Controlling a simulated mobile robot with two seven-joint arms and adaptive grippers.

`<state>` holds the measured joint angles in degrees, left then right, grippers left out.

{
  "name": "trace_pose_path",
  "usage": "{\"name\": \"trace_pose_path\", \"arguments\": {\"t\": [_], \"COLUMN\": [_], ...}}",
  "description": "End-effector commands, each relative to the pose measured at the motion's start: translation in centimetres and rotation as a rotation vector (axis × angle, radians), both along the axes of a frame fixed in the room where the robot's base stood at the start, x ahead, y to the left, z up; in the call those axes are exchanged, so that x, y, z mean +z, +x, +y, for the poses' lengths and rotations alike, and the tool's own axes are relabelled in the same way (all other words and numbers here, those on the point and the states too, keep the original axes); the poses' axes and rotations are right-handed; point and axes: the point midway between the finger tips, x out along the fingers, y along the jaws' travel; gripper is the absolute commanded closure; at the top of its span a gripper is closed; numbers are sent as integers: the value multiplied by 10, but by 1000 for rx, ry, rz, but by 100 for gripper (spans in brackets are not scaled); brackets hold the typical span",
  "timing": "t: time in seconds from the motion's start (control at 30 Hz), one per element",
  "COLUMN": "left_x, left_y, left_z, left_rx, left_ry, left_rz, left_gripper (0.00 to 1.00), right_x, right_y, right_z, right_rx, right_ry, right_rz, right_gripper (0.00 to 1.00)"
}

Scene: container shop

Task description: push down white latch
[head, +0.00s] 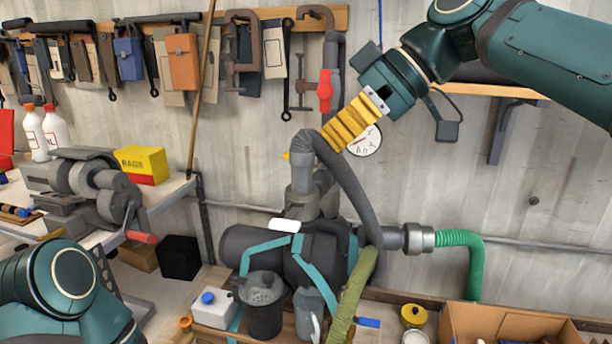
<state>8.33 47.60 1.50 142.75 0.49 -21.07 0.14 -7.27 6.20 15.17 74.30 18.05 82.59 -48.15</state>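A white latch (284,225) lies on top of a dark grey machine (240,245) with teal straps, in the middle of the head view. It looks like a small rounded bar, close to level. My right gripper (408,88) is above and to the right of the latch, well apart from it. Its two dark fingers are spread wide. A yellow ribbed piece (350,123) shows between the fingers and the grey pipe; whether the gripper touches it, I cannot tell. My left arm shows at the lower left, but its gripper is out of view.
A grey hose (349,190) curves down right of the latch. A red valve handle (325,91) and round gauge (367,141) are on the wall side. A grey can (264,312) and white container (212,308) stand in front. A vise (88,185) is on the left bench.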

Motion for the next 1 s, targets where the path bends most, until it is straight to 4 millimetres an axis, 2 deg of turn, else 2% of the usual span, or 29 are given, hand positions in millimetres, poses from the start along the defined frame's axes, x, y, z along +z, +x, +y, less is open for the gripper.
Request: {"name": "trace_pose_path", "arguments": {"t": [0.53, 0.73, 1.0], "left_x": [-11, -18, -19], "left_y": [0, 0, 1], "left_z": [0, -1, -1], "left_rx": [1, 0, 1], "left_ry": [2, 3, 4], "left_rz": [-1, 1, 0], "left_gripper": [27, 27, 27], "right_x": [-70, -97, -107], "right_y": [13, 9, 8], "right_z": [68, 68, 68], "right_rx": [4, 0, 0], "right_ry": [-2, -1, -1], "right_rz": [4, 2, 2], "right_gripper": [100, 100, 100]}}
